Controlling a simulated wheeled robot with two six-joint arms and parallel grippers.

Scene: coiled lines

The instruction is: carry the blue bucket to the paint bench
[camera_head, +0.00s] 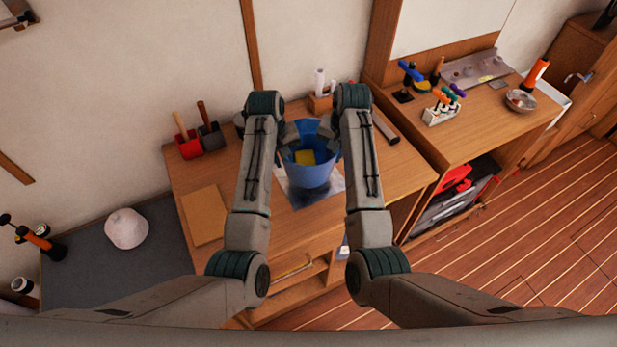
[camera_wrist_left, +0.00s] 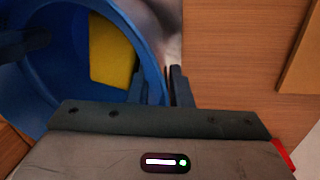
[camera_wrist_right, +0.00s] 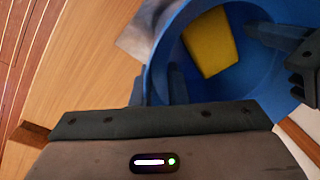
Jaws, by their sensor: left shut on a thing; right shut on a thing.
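The blue bucket (camera_head: 312,176) is upright, with a yellow sponge-like block (camera_head: 305,157) inside it. It appears over a grey sheet (camera_head: 297,195) on the middle wooden bench (camera_head: 245,165); I cannot tell whether its base touches. My left gripper (camera_head: 284,152) is shut on the left side of the rim. My right gripper (camera_head: 338,152) is shut on the right side. The bucket's blue wall shows between the left jaws in the left wrist view (camera_wrist_left: 160,75) and by the right jaws in the right wrist view (camera_wrist_right: 158,85). I cannot tell which bench is the paint bench.
Red (camera_head: 188,146) and dark (camera_head: 211,137) holders stand at the bench's back left. A brown board (camera_head: 204,215) lies left of the bucket. The right bench (camera_head: 460,135) carries tools and a metal bowl (camera_head: 520,100). A white lump (camera_head: 126,228) sits on the dark surface at left.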

